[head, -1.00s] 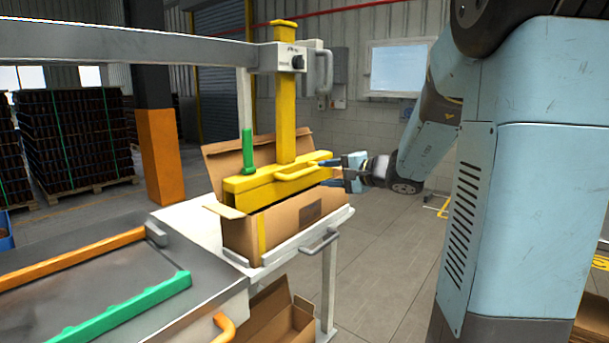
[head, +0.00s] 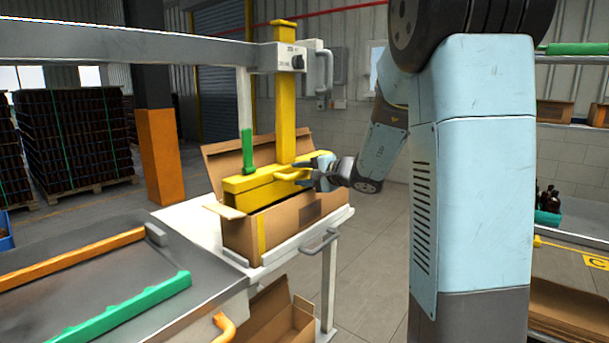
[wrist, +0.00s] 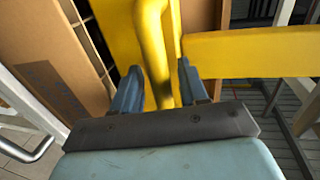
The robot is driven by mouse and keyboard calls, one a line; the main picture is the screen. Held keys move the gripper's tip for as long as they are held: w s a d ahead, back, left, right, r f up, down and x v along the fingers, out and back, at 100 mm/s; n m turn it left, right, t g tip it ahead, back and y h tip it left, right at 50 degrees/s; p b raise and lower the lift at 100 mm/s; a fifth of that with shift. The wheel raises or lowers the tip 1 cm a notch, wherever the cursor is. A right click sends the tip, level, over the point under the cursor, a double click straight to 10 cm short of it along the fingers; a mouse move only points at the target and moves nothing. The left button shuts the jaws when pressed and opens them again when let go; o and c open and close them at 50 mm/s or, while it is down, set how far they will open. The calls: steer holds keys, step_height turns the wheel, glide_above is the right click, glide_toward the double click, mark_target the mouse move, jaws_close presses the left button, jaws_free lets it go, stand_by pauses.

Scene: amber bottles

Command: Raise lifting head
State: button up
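The yellow lifting head (head: 262,184) sits low in an open cardboard box (head: 290,216), below its upright yellow column (head: 285,112). A yellow bar handle (head: 290,175) sticks out from its front; it also shows in the wrist view (wrist: 155,45). My gripper (head: 310,172) is at the handle's right side. In the wrist view my gripper (wrist: 158,82) is open, its two blue-grey fingers on either side of the handle bar, with small gaps visible. Whatever the lifting head holds inside the box is hidden.
The box stands on a white-edged table end with a metal rail handle (head: 320,240). Another open box (head: 275,318) is below. Open floor lies to the right of the table.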

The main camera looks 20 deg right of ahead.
jaws_close()
